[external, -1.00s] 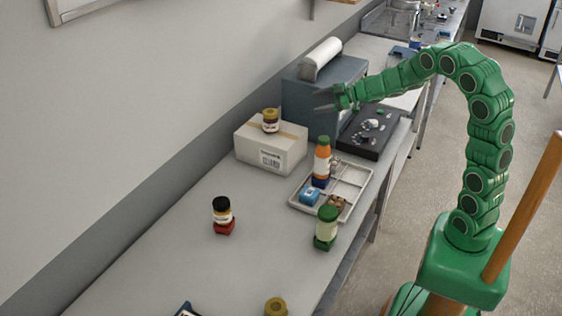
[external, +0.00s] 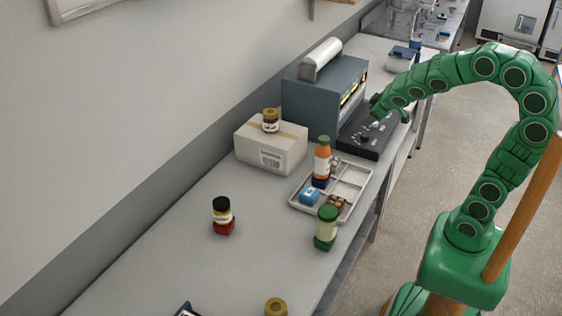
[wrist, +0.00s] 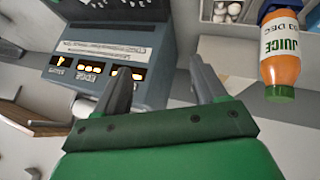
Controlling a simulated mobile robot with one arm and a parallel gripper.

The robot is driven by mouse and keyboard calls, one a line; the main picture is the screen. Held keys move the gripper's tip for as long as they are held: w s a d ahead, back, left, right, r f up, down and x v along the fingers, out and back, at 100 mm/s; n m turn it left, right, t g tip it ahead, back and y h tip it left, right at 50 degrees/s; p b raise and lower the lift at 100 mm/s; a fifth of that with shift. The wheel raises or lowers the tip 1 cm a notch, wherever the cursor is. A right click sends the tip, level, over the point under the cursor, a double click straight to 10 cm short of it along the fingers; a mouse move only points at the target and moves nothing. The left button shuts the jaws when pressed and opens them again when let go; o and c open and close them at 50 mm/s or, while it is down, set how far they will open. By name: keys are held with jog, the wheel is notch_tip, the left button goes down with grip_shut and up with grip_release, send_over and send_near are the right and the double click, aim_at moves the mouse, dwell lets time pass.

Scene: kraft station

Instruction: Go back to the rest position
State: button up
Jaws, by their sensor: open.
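My gripper (wrist: 163,80) is open and empty in the wrist view, its two grey fingers spread apart with nothing between them. In the external view the end of my green arm hangs near the black panel (external: 370,148), right of the blue-grey machine (external: 310,105); the fingers are hard to make out there. The machine's front with lit displays (wrist: 90,71) shows beyond the fingers in the wrist view. An orange juice bottle (wrist: 281,50) with a green cap appears upside down at the upper right of that view, apart from the fingers.
A cardboard box (external: 268,158) with a jar (external: 270,121) on top stands left of the machine. A divided tray (external: 348,192) holds the juice bottle (external: 322,158) and small items. A green-capped jar (external: 326,228) and a black-capped jar (external: 222,215) stand nearer. Bare counter lies between.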

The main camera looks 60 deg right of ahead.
jog(key=s+a+f+g+y, duration=0.1)
jog(key=s+a+g, duration=0.1)
jog(key=s+a, duration=0.3)
jog(key=s+a+f+g+y, duration=0.1)
jog(key=s+a, duration=0.4)
jog(key=s, duration=0.8)
jog(key=s+a+f+g+y, duration=0.1)
jog(key=s+a+g, duration=0.3)
jog(key=s, duration=0.5)
jog(key=shift+s+a+f+m+g+y, duration=0.15)
jog(key=shift+a+f+m+g+y, duration=0.2)
jog(key=shift+f+g, duration=0.3)
